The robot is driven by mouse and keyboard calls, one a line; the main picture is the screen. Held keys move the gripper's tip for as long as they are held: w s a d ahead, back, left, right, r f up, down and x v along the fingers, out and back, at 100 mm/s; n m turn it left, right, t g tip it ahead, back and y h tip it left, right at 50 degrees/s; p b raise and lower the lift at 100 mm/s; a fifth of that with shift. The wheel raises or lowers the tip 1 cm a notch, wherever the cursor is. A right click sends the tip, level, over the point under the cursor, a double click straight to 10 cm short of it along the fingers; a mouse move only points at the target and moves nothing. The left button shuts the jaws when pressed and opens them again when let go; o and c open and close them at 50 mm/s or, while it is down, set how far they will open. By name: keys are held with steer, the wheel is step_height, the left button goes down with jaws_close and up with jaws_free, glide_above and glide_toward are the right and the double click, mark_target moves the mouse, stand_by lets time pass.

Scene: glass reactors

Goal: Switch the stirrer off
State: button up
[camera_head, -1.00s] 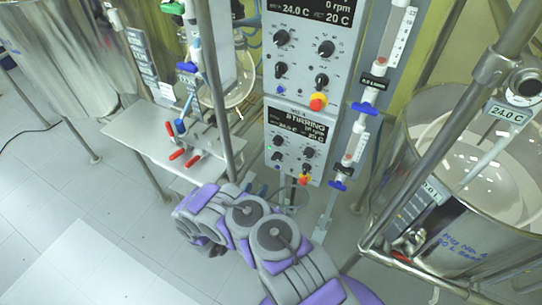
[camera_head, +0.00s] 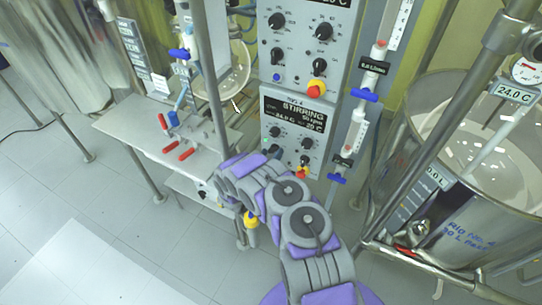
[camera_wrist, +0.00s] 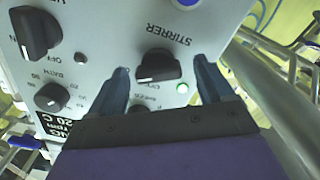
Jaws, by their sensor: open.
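The stirrer knob (camera_wrist: 157,66) is black and round with a raised grip, on a grey panel under an upside-down STIRRER label in the wrist view. A lit green lamp (camera_wrist: 182,88) is beside it. My gripper (camera_wrist: 161,76) is open, with one finger on each side of the knob; I cannot tell whether they touch it. In the head view the lower control panel (camera_head: 318,106) has a display reading STIRRING with an rpm value.
In the wrist view, other knobs (camera_wrist: 36,32) are on the left. A red-yellow button (camera_head: 302,172) is low on the panel. Metal poles (camera_head: 213,75) stand left of it, above a bench (camera_head: 118,122). A glass reactor (camera_head: 455,110) is on the right.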

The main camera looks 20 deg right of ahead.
steer(key=shift+w+d, duration=0.15)
steer(key=shift+d, duration=0.1)
steer(key=c, duration=1)
steer(key=shift+c, duration=0.2)
steer(key=shift+n, duration=0.3)
steer(key=n+p, duration=0.1)
steer(key=n, duration=0.5)
steer(key=shift+a, duration=0.1)
steer(key=n, duration=0.5)
steer(key=shift+n, duration=0.4)
